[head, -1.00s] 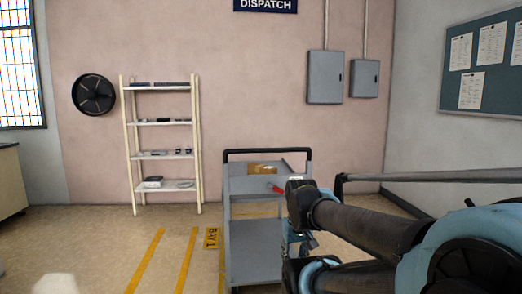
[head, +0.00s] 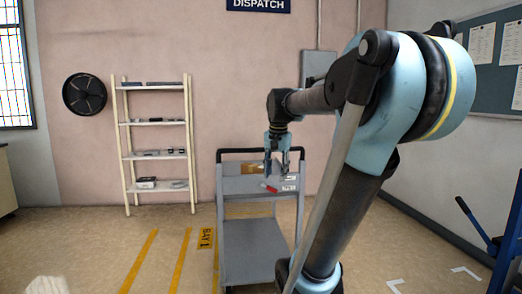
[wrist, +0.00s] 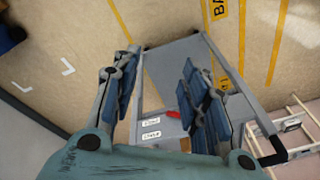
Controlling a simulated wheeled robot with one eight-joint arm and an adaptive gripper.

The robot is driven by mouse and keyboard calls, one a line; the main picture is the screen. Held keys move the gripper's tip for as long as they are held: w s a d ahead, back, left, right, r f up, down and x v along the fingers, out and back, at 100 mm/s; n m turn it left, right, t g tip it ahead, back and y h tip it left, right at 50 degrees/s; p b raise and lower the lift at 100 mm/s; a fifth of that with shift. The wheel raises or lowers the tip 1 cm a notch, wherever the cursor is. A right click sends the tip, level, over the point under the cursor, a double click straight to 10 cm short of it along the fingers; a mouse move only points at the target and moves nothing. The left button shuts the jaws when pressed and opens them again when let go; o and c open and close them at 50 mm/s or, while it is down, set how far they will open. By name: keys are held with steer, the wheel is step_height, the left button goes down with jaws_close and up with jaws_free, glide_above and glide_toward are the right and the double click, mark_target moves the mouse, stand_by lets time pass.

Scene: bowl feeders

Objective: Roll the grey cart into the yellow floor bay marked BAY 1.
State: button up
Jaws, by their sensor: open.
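The grey cart (head: 252,245) stands upright in the middle of the head view, with a black push handle along its far top edge. The yellow BAY 1 floor label (head: 206,238) lies just left of it, beside yellow floor lines (head: 181,262). The cart covers part of the marked floor, so I cannot tell how its wheels sit against the lines. My gripper (head: 278,165) is open and empty, pointing down over the cart's top tray near its right side. In the wrist view the cart's grey deck (wrist: 180,68) shows between and beyond the fingers.
A cream shelf rack (head: 157,187) stands against the back wall at left. Blue equipment (head: 495,245) stands at far right. White corner marks (head: 394,285) lie on open floor at right.

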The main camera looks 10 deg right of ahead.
steer(key=w+r+m, duration=0.4)
steer(key=w+r, duration=0.2)
steer(key=w, duration=0.5)
steer(key=w+r+m, duration=0.4)
steer(key=w+r, duration=0.2)
steer(key=w, duration=0.5)
steer(key=w+r+m, duration=0.3)
steer(key=w+r, duration=0.3)
steer(key=w, duration=0.6)
steer(key=w+f, duration=0.1)
steer(key=f, duration=0.4)
steer(key=w+f, duration=0.1)
steer(key=f, duration=1)
steer(key=shift+w+a+f, duration=0.15)
steer(key=shift+w+a, duration=0.1)
steer(key=shift+w, duration=0.15)
